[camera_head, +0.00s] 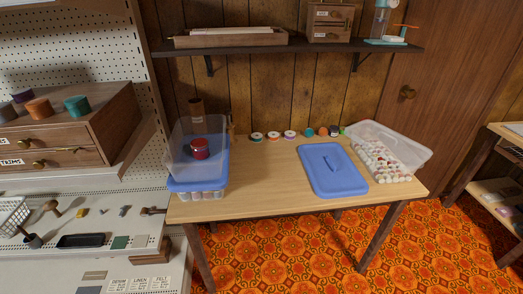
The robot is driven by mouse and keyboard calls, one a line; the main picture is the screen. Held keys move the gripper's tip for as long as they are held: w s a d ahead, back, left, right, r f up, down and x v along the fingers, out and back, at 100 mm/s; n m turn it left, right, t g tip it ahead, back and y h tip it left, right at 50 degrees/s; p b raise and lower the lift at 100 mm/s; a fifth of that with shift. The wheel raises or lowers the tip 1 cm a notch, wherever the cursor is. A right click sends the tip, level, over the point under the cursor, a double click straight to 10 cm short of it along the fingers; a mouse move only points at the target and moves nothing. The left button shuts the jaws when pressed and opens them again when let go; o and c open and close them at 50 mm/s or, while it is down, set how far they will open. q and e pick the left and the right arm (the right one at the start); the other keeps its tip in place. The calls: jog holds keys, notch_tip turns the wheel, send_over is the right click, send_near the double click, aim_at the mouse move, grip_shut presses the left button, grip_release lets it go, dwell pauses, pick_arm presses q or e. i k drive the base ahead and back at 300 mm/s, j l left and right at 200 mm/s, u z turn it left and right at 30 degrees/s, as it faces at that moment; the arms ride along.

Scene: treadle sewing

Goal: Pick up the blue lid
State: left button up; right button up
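The blue lid (345,180) lies flat on the wooden table (270,188), right of the middle and near the front edge. Neither of my grippers shows in the head view.
At the table's left end, a clear bin with a red jar (200,149) rests on a blue-lidded box (198,185). Several thread spools (273,135) line the back edge. A dark shelf (290,48) hangs above. The table's middle front is clear.

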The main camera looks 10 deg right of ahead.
aim_at(332, 174)
jog(key=i+l+z, duration=0.2)
jog(key=i+z, duration=0.15)
jog(key=i+l+z, duration=0.1)
jog(key=i+z, duration=0.25)
jog(key=i, duration=0.15)
